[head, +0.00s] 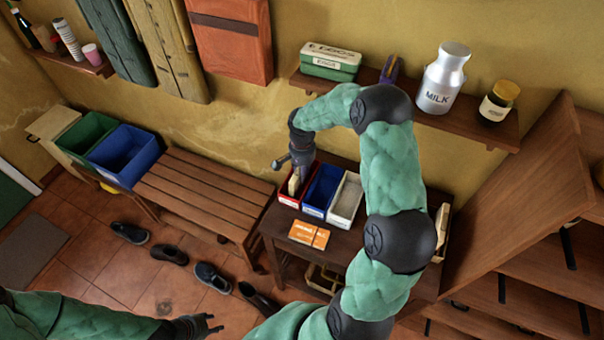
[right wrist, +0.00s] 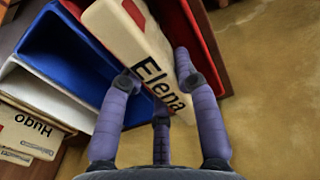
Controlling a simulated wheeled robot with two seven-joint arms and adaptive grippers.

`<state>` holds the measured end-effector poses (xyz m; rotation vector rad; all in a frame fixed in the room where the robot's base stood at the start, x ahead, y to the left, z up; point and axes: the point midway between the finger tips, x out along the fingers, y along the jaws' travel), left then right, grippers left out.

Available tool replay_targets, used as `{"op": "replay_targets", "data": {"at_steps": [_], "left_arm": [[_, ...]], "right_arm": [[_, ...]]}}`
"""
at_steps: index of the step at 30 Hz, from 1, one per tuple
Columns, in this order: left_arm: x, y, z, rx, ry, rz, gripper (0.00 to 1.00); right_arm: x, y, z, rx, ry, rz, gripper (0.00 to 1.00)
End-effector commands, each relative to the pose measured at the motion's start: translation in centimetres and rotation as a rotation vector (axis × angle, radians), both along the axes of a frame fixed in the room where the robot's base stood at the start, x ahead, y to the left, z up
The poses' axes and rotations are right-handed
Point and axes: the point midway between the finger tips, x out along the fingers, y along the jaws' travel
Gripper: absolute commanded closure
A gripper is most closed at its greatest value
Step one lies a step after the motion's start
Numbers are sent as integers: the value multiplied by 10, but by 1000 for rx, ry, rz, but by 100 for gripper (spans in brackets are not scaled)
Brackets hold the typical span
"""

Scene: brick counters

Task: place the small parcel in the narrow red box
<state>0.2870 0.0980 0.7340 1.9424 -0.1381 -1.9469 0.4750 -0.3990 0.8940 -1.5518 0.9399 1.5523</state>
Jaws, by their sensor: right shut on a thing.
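The small parcel (right wrist: 135,45) is pale cream with "Elena" written on it. My right gripper (right wrist: 158,88) is shut on it, with purple fingers on either side. In the head view the parcel (head: 293,185) stands roughly upright at the narrow red box (head: 288,200), the left one of three boxes on the small dark table. In the right wrist view red walls of the box (right wrist: 205,45) show on both sides of the parcel. Whether it touches the bottom is hidden. My left gripper (head: 208,326) is empty, its fingers apart, low over the floor.
A blue box (head: 322,188) and a whitish box (head: 346,198) stand right of the red one. A parcel marked "Hugo" (right wrist: 28,132) shows beside the boxes. A shelf (head: 420,108) with a milk can (head: 443,78) hangs above. A slatted bench (head: 205,195) is left.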

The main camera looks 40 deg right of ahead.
Motion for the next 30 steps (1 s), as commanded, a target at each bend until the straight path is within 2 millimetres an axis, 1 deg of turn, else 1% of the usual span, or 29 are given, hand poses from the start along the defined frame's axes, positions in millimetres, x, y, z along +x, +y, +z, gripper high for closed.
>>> {"op": "replay_targets", "data": {"at_steps": [9, 10, 11, 12, 13, 24, 26, 29, 30], "left_arm": [[0, 0, -1, 0, -1, 0, 60], [0, 0, -2, 0, -1, 0, 60], [0, 0, -1, 0, -1, 0, 60], [0, 0, -1, 0, -1, 0, 60], [0, 0, -1, 0, -1, 0, 60], [0, 0, 1, 0, 0, 0, 60], [0, 0, 2, 0, 0, 0, 60], [0, 0, 5, 0, -1, 0, 60], [0, 0, 6, 0, -1, 0, 60]], "right_arm": [[0, 0, -2, 0, -1, -1, 100], [0, 0, -2, 0, -1, -1, 66], [0, 0, -2, 0, -1, -1, 58], [0, 0, -1, 0, -1, -1, 46], [0, 0, -1, 0, -1, -1, 45], [0, 0, 1, 0, -1, -1, 45], [1, -1, 6, -2, -3, -1, 45], [1, -1, 20, -2, -3, -2, 45], [1, -1, 28, -2, -5, -2, 45]]}}
